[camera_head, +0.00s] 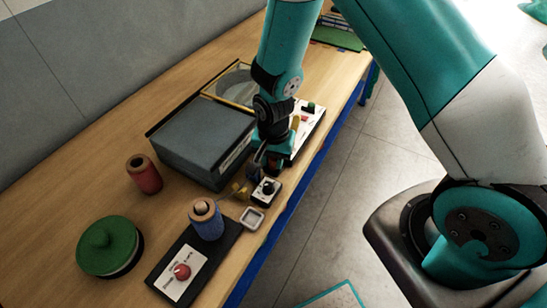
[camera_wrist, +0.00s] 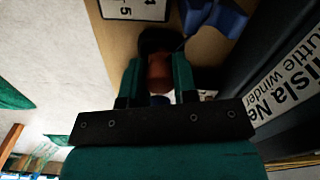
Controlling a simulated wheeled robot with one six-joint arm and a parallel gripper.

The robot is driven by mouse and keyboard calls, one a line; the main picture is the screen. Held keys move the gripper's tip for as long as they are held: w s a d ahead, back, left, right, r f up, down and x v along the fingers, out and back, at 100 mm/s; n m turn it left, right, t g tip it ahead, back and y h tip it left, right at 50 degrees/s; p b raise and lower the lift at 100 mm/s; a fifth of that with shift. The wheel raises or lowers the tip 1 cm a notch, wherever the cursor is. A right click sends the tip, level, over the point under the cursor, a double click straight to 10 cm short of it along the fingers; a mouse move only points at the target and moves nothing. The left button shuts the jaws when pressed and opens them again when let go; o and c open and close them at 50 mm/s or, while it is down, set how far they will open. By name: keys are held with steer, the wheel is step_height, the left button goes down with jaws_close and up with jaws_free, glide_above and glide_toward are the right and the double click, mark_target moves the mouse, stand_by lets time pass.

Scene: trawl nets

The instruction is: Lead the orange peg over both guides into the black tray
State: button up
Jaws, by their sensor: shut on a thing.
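My gripper (camera_head: 266,163) is low over the table's right side, beside the large grey box. In the wrist view its two fingers (camera_wrist: 160,78) are shut on an orange-brown piece (camera_wrist: 159,73), which I take for the orange peg. A dark round shape (camera_wrist: 160,41) lies just beyond the fingertips. In the head view the peg is hidden by the gripper. A small yellow piece (camera_head: 240,190) and a small pale box with a black knob (camera_head: 267,191) stand just in front of the gripper; I cannot tell if they are guides. I cannot surely identify the black tray.
The grey box (camera_head: 203,140) stands close left of the gripper. A black board (camera_head: 222,250) carries a blue spool (camera_head: 206,220) and a card with a red knob (camera_head: 182,272). A small pale square dish (camera_head: 252,218), red spool (camera_head: 144,174) and green lidded pot (camera_head: 107,245) are nearby.

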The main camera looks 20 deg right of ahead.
steer(key=shift+f, duration=0.25)
steer(key=o, duration=1)
steer(key=shift+c, duration=0.2)
steer(key=shift+r, duration=0.1)
step_height(320, 180, up, 17)
steer(key=b, duration=0.2)
steer(key=shift+r, duration=0.2)
steer(key=s+a+r+n+y, duration=0.2)
steer(key=s+r+n, duration=0.3)
steer(key=s+n, duration=0.2)
steer(key=s+a+r+n+y, duration=0.2)
steer(key=s+r+n, duration=0.4)
steer(key=s, duration=0.5)
steer(key=shift+s+a+n, duration=0.3)
steer(key=shift+n, duration=0.7)
